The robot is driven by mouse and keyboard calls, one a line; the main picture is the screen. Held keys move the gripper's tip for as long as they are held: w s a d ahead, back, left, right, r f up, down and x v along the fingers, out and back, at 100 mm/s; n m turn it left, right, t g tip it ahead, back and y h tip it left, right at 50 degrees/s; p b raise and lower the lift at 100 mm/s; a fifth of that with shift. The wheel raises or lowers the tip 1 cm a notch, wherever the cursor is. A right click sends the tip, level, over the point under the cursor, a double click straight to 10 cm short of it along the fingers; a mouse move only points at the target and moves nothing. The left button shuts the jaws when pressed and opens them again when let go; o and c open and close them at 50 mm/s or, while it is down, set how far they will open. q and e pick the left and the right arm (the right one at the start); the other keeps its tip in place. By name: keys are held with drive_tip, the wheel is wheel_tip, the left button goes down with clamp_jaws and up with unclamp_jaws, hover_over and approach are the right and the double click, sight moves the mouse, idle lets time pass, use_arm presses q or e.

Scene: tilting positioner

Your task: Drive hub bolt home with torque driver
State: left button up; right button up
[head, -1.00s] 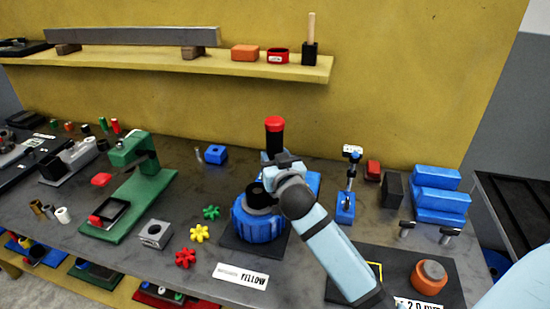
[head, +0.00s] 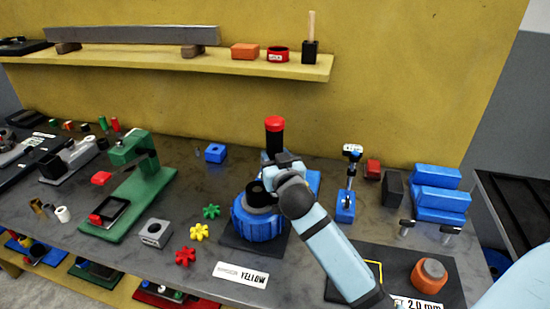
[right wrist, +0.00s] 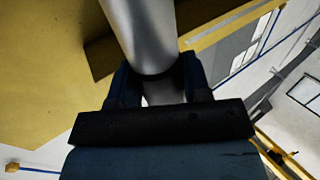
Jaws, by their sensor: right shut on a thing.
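The torque driver (head: 274,142), a dark upright tool with a red cap, is held in my right gripper (head: 277,162). In the right wrist view, a smooth grey cylinder (right wrist: 145,35) stands between the two dark fingers of that gripper (right wrist: 160,88). The blue round positioner (head: 262,226) sits on a dark base plate, with a grey and black hub (head: 258,198) on top. The driver and gripper are at the hub's back right in the picture. My wrist hides the driver's lower end, and I cannot make out the hub bolt. My left gripper is not in view.
A green press (head: 140,190) stands to the left. Yellow, green and red star knobs (head: 199,232) and a grey block (head: 155,232) lie in front. A blue stand (head: 346,205), blue blocks (head: 437,200) and an orange round part (head: 428,276) are to the right. A shelf (head: 180,62) runs behind.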

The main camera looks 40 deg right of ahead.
sight(277, 144)
drive_tip(key=shift+f, duration=0.35)
idle(0.9)
wheel_tip(277, 144, up, 6)
drive_tip(key=p, duration=0.5)
drive_tip(key=shift+r, duration=0.15)
idle(0.4)
